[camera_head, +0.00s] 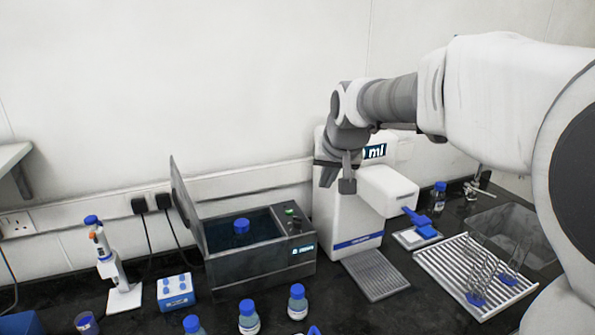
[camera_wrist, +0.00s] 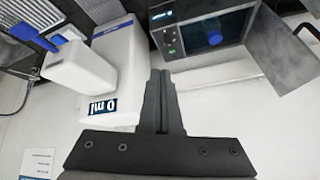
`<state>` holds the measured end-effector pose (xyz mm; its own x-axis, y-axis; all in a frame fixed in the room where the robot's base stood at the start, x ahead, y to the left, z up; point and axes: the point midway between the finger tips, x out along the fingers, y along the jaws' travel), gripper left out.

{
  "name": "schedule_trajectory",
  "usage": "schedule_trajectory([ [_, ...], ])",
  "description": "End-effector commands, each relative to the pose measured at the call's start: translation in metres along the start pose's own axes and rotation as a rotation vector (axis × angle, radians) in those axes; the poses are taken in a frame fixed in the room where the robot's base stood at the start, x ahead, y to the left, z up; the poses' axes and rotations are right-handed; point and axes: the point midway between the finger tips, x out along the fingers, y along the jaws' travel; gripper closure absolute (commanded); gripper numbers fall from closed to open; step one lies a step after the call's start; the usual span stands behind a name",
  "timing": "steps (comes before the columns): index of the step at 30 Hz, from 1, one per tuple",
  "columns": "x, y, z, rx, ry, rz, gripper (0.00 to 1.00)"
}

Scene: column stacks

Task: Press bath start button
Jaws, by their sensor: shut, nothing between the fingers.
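The water bath (camera_head: 255,258) is a dark grey box with its lid raised at the left and a blue-capped bottle (camera_head: 241,226) inside. Its control panel (camera_head: 294,222) on the right carries a green-lit button (camera_head: 289,211), dark knobs and a small lit display on the front. The bath also shows in the wrist view (camera_wrist: 210,38), with the green light on its left panel. My gripper (camera_head: 343,185) is shut and empty, in front of the white dispenser, above and to the right of the bath panel. Its closed fingers (camera_wrist: 162,85) point between dispenser and bath in the wrist view.
The white dispenser (camera_head: 340,222) with a "ml" display stands right of the bath, close to my gripper. A grated tray (camera_head: 375,274), a white rack (camera_head: 455,262) and a blue-topped item (camera_head: 420,224) lie further right. Several blue-capped bottles (camera_head: 249,318) stand in front. A pipette stand (camera_head: 122,295) is at left.

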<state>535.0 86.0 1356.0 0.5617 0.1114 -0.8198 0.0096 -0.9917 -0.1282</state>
Motion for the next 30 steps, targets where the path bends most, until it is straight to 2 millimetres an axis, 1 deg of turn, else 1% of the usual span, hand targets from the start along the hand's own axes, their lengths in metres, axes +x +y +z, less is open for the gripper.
schedule_trajectory([
  [1,0.013,-0.006,-0.011,0.009,0.000,-0.013,1.00],
  [6,0.051,-0.023,-0.043,0.044,0.014,-0.059,1.00],
  [11,0.090,-0.037,-0.069,0.086,0.026,-0.103,1.00],
  [15,0.126,-0.048,-0.087,0.130,0.035,-0.143,1.00],
  [21,0.178,-0.059,-0.108,0.206,0.049,-0.197,1.00],
  [24,0.202,-0.062,-0.115,0.245,0.055,-0.220,1.00],
  [27,0.222,-0.064,-0.120,0.279,0.062,-0.239,1.00],
  [30,0.236,-0.064,-0.123,0.305,0.067,-0.252,1.00],
])
